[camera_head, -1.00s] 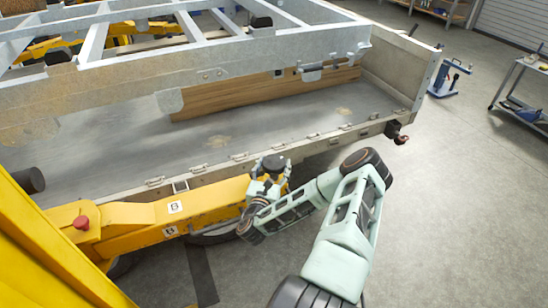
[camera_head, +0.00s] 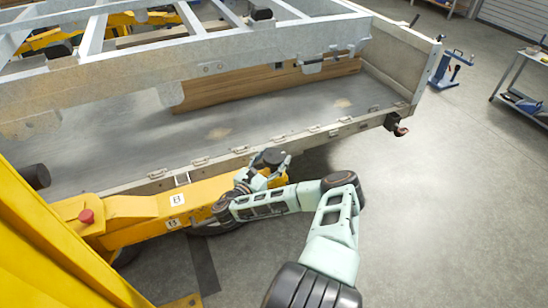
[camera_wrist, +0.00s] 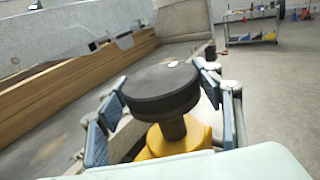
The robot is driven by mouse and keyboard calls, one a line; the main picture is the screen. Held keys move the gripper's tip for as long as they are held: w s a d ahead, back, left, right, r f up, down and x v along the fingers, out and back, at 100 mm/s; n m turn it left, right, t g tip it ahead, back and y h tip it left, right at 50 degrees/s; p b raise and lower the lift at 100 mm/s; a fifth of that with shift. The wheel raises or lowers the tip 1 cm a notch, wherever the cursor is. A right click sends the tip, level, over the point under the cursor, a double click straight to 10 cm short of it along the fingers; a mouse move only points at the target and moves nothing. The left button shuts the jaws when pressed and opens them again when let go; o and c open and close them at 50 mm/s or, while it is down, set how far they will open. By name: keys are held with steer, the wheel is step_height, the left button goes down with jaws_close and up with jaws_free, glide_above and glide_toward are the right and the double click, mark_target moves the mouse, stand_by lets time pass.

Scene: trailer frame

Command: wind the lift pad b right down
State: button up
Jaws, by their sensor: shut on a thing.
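Lift pad b is a round black disc on a short dark stem at the end of the yellow lift arm (camera_head: 143,207), which carries "B" labels. The pad (camera_head: 270,157) is beside the trailer's side rail in the head view. In the wrist view the pad (camera_wrist: 160,90) fills the middle, with a length of stem (camera_wrist: 173,128) showing between it and the yellow arm end. My gripper (camera_head: 264,168) is shut on the pad, its blue-grey fingers on either side of the rim, also in the wrist view (camera_wrist: 157,97).
The trailer bed (camera_head: 120,150) and its side rail lie right behind the pad, with a galvanised frame (camera_head: 220,60) above. A yellow post (camera_head: 50,250) stands at left, near a red button (camera_head: 86,216). Open floor (camera_head: 430,210) lies to the right.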

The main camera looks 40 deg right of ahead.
steer(key=shift+d+r, duration=0.1)
steer(key=shift+r, duration=0.2)
steer(key=o, duration=1)
steer(key=shift+o, duration=0.8)
steer(key=shift+f, duration=0.15)
step_height(320, 180, up, 10)
steer(key=shift+r, duration=0.1)
